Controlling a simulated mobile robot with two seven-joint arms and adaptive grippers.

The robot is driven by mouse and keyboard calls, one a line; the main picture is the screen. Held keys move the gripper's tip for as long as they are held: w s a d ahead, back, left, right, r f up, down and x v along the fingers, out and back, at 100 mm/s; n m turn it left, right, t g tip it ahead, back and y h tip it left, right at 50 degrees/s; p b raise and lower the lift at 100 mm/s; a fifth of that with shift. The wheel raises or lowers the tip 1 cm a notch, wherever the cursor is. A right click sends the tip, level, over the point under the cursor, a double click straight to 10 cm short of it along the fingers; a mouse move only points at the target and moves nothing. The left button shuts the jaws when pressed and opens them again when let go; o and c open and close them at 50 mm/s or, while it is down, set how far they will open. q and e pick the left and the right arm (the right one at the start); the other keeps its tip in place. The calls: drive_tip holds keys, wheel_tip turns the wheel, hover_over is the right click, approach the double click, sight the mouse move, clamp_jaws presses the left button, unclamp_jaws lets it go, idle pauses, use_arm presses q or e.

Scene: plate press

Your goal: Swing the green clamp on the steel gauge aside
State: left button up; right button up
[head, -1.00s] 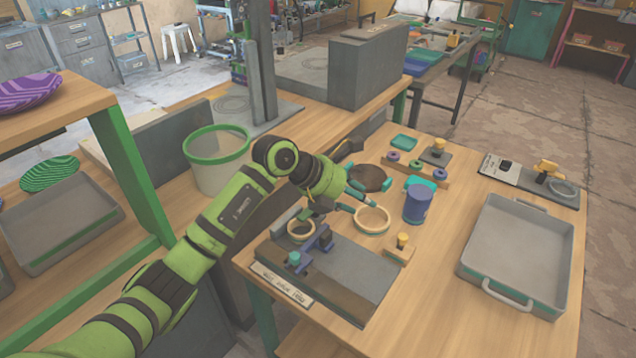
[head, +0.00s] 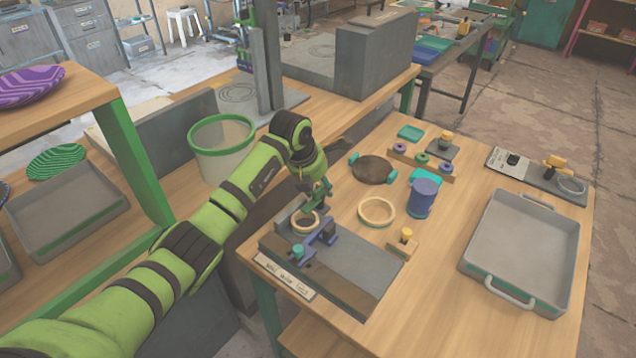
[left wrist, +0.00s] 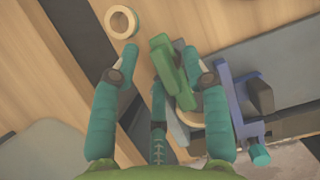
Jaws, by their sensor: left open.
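The grey steel gauge (head: 362,272) lies at the table's near left corner, with a label strip on its front edge. A wooden ring (head: 305,222) and a blue bracket (head: 325,235) are on it; the bracket also shows at the right in the left wrist view (left wrist: 228,95). My left gripper (head: 316,204) points down at the gauge's back edge. In the left wrist view its open fingers (left wrist: 167,62) stand on either side of the green clamp (left wrist: 172,68), nearer the right one. In the head view my gripper largely hides the clamp. Contact cannot be told.
A second wooden ring (head: 376,212) lies on the table to the right, by a blue cup (head: 423,198). A dark round plate (head: 372,169) lies behind. A small yellow-knobbed block (head: 404,243) is beside the gauge. A grey tray (head: 522,250) fills the right side.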

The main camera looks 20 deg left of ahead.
use_arm(q)
clamp_jaws()
